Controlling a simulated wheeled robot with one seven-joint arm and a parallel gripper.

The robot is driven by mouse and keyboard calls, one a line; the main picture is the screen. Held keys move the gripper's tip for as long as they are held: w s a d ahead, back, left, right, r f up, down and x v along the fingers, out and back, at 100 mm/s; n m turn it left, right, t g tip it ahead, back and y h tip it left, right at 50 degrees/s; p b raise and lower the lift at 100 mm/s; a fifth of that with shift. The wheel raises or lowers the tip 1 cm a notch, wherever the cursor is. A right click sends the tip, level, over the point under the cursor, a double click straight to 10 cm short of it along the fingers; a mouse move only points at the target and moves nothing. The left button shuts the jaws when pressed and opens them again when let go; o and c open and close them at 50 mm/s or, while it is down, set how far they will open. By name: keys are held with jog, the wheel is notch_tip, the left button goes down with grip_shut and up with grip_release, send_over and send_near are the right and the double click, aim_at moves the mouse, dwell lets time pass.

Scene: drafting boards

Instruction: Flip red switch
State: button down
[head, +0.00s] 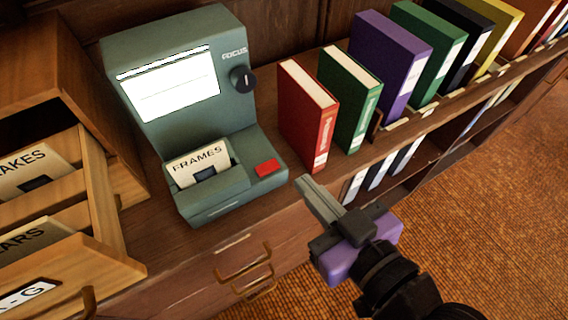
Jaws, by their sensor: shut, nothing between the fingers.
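The red switch (267,168) is a small red block on the right side of the base of a grey-green microfiche reader (236,190). The reader has a lit white screen (172,85), a black knob (243,79) and a card marked FRAMES (199,163) in its front slot. My gripper (304,183) is shut and empty. Its tips appear to the right of and slightly below the red switch in the picture, with a visible gap between them. I cannot tell their height above the cabinet top.
A red book (306,117) and a green book (349,100) stand just behind my gripper. More binders, including a purple one (389,68), line the shelf to the right. Open wooden card drawers (101,190) stand at left. Drawer handles (243,264) project below the reader.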

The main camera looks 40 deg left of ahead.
jog(key=p, duration=0.2)
send_over(267, 168)
jog(key=d, duration=0.2)
notch_tip(267, 168, down, 2)
jog(key=f, duration=0.3)
jog(key=shift+w+d+f, duration=0.1)
jog(key=shift+w+d, duration=0.15)
jog(key=shift+w, duration=0.05)
jog(key=shift+f, duration=0.65)
